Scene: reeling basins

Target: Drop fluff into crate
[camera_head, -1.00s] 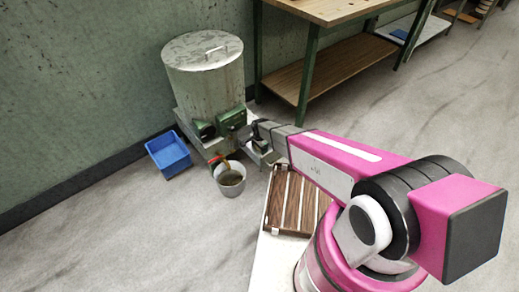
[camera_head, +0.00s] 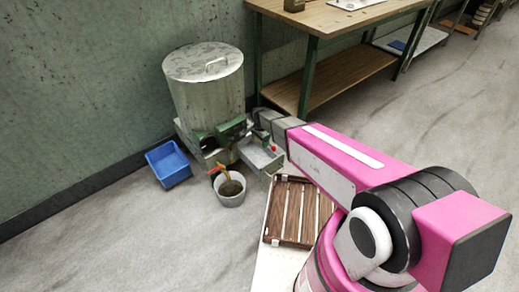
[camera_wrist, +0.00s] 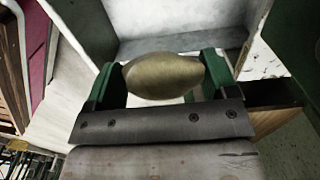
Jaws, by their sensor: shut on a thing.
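My gripper (camera_wrist: 162,80) is shut on a tan oval lump (camera_wrist: 165,76), likely the fluff, held crosswise between its two green fingers in the wrist view. In the head view my gripper (camera_head: 262,136) is small and partly hidden by the arm, beside the machine and above a grey tray (camera_head: 262,160). I cannot make out the lump there. A blue open crate (camera_head: 168,163) stands on the floor left of the machine. It looks empty. A slatted wooden crate or rack (camera_head: 290,208) sits on the white deck beside my arm's base.
A metal drum with a lid (camera_head: 205,85) stands on the green machine by the wall. A grey bucket (camera_head: 229,190) with brown contents and an orange-handled tool is on the floor in front. A wooden workbench (camera_head: 330,20) stands behind. Floor at lower left is clear.

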